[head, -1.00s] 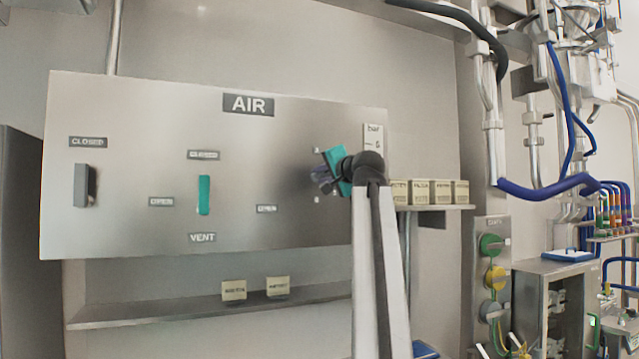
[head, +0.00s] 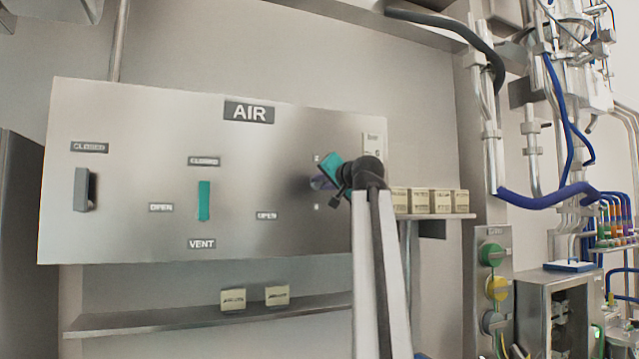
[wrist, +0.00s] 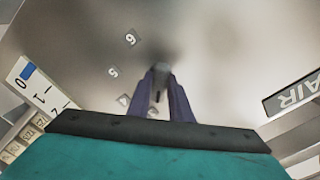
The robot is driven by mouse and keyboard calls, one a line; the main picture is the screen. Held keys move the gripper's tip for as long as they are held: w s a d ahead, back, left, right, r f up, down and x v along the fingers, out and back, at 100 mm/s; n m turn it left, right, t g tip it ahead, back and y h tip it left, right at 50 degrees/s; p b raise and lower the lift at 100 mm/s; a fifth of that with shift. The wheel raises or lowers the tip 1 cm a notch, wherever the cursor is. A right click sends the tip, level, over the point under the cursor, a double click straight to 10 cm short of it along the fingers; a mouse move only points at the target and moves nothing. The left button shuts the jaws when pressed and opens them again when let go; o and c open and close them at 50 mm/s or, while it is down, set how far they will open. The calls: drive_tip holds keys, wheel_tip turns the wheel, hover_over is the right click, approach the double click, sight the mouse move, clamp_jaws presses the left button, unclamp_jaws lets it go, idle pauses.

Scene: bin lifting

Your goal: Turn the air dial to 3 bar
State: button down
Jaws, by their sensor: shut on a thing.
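The steel AIR panel (head: 130,120) fills the left and middle of the head view. My teal and dark gripper (head: 320,183) is at the panel's right part, its purple fingers against the air dial. The fingers also show in the wrist view (wrist: 160,92), shut on the grey dial knob (wrist: 158,74). The fingers hide most of the knob, so its pointer cannot be read. Scale plates 6 (wrist: 130,39) and 5 (wrist: 113,71) show beside it. A white bar gauge (head: 373,147) is at the panel's upper right; the wrist view shows its 0 and 1 marks, with blue near 0.
A grey handle (head: 85,190) and a teal vent handle (head: 204,201) stand on the panel left of my gripper. Labelled boxes (head: 430,200) sit on a shelf at right. Two more boxes (head: 233,299) stand on the lower shelf.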

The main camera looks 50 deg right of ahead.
drive_tip(key=c, duration=1.6)
unclamp_jaws()
drive_tip(key=shift+w+r, duration=0.15)
drive_tip(key=shift+r, duration=0.05)
drive_tip(key=shift+f, duration=0.1)
drive_tip(key=shift+v, duration=0.85)
drive_tip(key=shift+p+v, duration=4.45)
drive_tip(key=shift+v, duration=1.65)
